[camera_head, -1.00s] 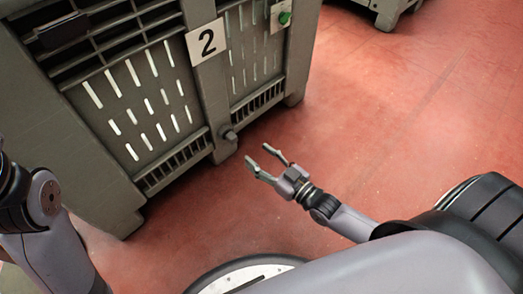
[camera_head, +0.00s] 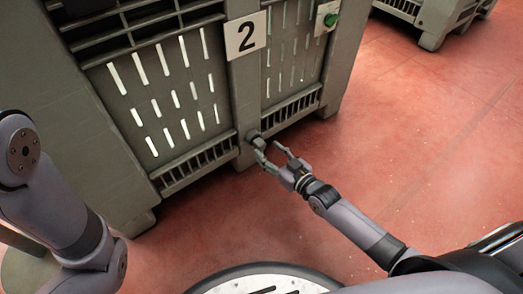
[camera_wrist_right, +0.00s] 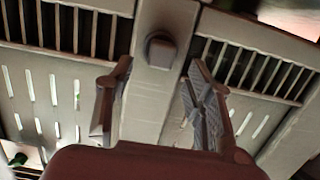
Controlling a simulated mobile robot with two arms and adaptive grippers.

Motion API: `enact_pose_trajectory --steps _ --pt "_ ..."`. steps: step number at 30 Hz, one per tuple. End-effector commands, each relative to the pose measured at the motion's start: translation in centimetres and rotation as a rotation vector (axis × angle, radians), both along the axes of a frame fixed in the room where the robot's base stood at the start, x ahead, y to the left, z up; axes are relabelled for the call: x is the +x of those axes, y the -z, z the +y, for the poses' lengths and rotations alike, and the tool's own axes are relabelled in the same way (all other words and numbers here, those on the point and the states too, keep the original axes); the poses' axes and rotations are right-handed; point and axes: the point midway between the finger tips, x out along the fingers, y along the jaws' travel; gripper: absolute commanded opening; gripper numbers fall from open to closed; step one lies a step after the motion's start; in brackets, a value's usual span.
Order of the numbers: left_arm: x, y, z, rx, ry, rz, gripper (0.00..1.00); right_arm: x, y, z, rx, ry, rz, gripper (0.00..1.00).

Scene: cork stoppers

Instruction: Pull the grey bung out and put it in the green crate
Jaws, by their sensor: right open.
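The grey bung (camera_head: 253,136) sits in the low middle post of a large grey-green crate (camera_head: 85,150) marked 2. It also shows in the right wrist view (camera_wrist_right: 161,50), straight ahead at the top of the picture. My right gripper (camera_head: 269,152) is open and empty just in front of the bung, low and to its right in the head view. In the right wrist view its two fingers (camera_wrist_right: 159,75) are spread to either side of the post, with the bung beyond the gap. My left arm shows at the left, but its gripper does not. No distinctly green crate is in view.
A green plug (camera_head: 331,19) is on a pale plate at the crate's upper right. A second grey-green crate (camera_head: 437,32) stands at the back right. The red floor (camera_head: 420,150) is clear on the right. Slatted crate walls flank the post.

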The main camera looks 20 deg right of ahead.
Motion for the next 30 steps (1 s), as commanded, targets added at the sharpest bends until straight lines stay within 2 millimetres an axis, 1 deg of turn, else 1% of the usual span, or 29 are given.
enact_pose_trajectory --steps 1,6,9,13,20,23,30 --pt "-0.1 1.0 0.0 0.001 0.000 -0.001 0.72 1.0 0.6 0.4 0.002 0.000 -0.002 0.48" --pt "-0.3 2.1 0.0 0.001 -0.001 -0.007 0.72 3.2 0.8 1.2 0.002 0.000 -0.002 0.48" --pt "-0.3 2.5 0.0 0.001 -0.001 -0.007 0.72 3.9 0.8 1.5 0.000 0.000 -0.001 0.48" --pt "-0.3 2.6 0.0 0.001 -0.001 -0.007 0.72 4.4 0.8 1.6 0.000 0.000 0.000 0.48" --pt "-0.3 2.6 0.0 0.001 -0.001 -0.008 0.72 4.5 0.7 1.6 0.000 0.000 0.001 0.48" --pt "-0.3 2.6 0.0 0.001 -0.001 -0.008 0.72 4.4 0.7 1.6 0.000 0.000 0.001 0.44" --pt "-0.3 2.6 0.0 0.001 0.000 -0.008 0.72 4.4 0.7 1.6 0.000 0.000 0.001 0.28"
